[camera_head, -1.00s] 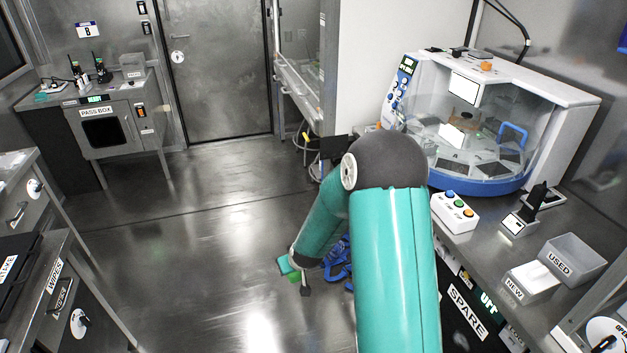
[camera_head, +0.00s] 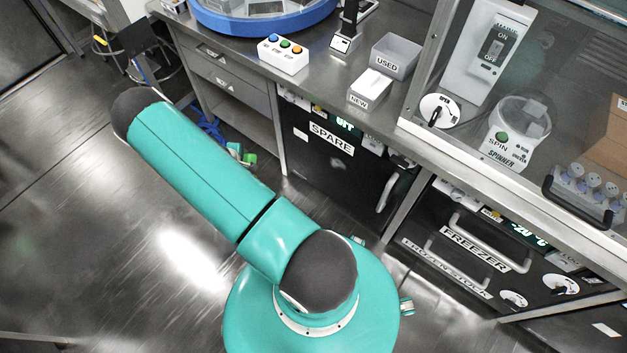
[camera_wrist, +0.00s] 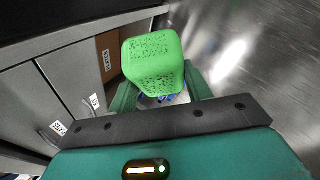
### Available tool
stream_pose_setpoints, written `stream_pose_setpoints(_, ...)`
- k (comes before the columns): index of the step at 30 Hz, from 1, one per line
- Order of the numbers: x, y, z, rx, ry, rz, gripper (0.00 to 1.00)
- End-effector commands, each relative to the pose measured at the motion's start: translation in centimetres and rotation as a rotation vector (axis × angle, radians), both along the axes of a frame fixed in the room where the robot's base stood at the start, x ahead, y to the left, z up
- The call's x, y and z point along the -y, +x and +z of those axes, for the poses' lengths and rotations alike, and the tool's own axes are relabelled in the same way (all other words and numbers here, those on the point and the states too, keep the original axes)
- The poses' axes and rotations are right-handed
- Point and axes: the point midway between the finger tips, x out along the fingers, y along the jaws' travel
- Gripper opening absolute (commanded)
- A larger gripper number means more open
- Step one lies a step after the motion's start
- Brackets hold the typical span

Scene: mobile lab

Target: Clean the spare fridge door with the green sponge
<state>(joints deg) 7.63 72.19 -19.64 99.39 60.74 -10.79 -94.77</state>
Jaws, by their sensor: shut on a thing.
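The green sponge (camera_wrist: 153,62) is a block with dark specks, held between the fingers of my gripper (camera_wrist: 158,95) in the wrist view. In the head view the sponge (camera_head: 249,158) shows as a small bright green patch beside my gripper (camera_head: 236,151), partly hidden behind my arm. The spare fridge door (camera_head: 318,160) is black with a white SPARE label, under the counter in the middle of the head view. A vertical handle stands at its right side. The sponge is to the left of the door, apart from it.
The freezer (camera_head: 470,245) with bar handles stands right of the spare fridge. Grey drawers (camera_head: 225,75) are at its left. On the counter are a button box (camera_head: 283,54), bins marked USED (camera_head: 396,55) and NEW (camera_head: 370,90). Floor at left is open.

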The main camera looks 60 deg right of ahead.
Motion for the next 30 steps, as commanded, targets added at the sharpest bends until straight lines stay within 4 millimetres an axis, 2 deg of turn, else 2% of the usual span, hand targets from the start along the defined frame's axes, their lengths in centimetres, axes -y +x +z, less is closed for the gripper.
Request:
stream_pose_setpoints(8,4.0,-4.3,-4.0,-0.1,-0.164,0.089,0.31)
stream_pose_setpoints(11,5.6,-6.6,-5.8,-0.141,-0.242,0.136,0.31)
stream_pose_setpoints(14,7.5,-9.9,-8.0,-0.186,-0.343,0.195,0.31)
stream_pose_setpoints(18,9.8,-15.4,-11.1,-0.238,-0.503,0.285,0.31)
stream_pose_setpoints(21,10.9,-18.7,-12.6,-0.256,-0.592,0.334,0.31)
stream_pose_setpoints(25,11.7,-21.6,-13.6,-0.267,-0.669,0.37,0.31)
stream_pose_setpoints(30,12.1,-22.9,-14.0,-0.268,-0.703,0.386,0.31)
